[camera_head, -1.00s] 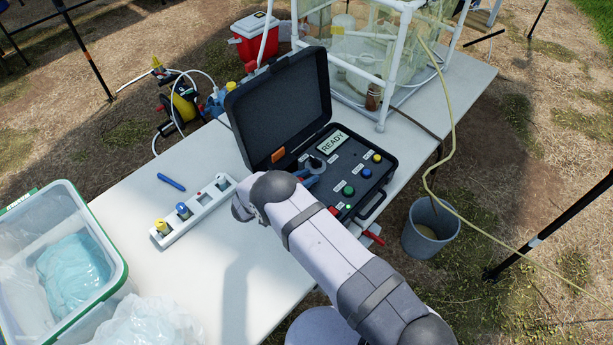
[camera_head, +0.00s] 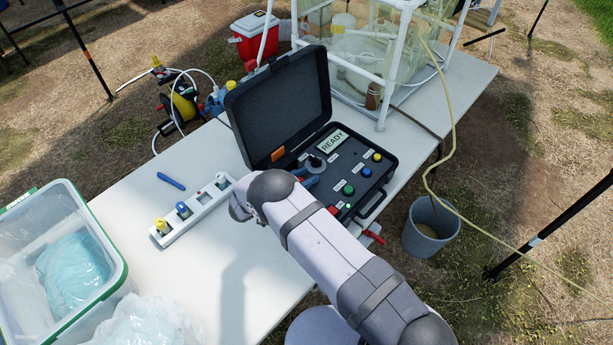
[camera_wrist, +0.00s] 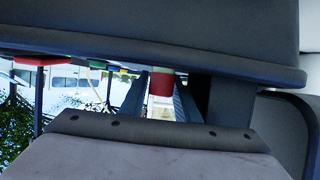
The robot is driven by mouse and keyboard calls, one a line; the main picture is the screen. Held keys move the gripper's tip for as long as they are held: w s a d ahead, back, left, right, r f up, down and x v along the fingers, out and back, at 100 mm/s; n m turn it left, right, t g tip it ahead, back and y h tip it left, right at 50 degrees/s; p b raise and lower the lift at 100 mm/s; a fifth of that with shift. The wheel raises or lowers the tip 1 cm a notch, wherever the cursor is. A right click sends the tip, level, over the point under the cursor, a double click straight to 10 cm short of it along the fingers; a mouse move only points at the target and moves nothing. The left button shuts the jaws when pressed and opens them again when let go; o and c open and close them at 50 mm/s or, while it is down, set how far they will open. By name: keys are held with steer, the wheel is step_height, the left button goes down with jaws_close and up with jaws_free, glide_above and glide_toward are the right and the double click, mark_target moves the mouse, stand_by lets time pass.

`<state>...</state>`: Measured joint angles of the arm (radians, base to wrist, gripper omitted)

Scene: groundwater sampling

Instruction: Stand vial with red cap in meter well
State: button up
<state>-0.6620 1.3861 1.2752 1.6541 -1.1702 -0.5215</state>
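The vial with red cap (camera_wrist: 160,84) shows in the wrist view between the two dark blue fingers of my gripper (camera_wrist: 160,98). The fingers appear closed on it; its clear body is partly hidden. In the head view, the blue fingers of my gripper (camera_head: 307,178) are low over the meter panel, just in front of the round meter well (camera_head: 314,161). The vial is not discernible there, so I cannot tell whether it touches the well. The meter (camera_head: 350,185) is an open black case with a READY display.
A white rack (camera_head: 205,203) holds a yellow-capped vial (camera_head: 161,225) and a blue-capped vial (camera_head: 183,209). A blue pen (camera_head: 171,181) lies behind it. The raised case lid (camera_head: 285,105) stands behind the panel. A clear bin (camera_head: 105,265) is at left; the table's middle front is clear.

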steer(key=b+v, duration=0.3)
steer(key=v, duration=0.8)
steer(key=shift+a, duration=0.15)
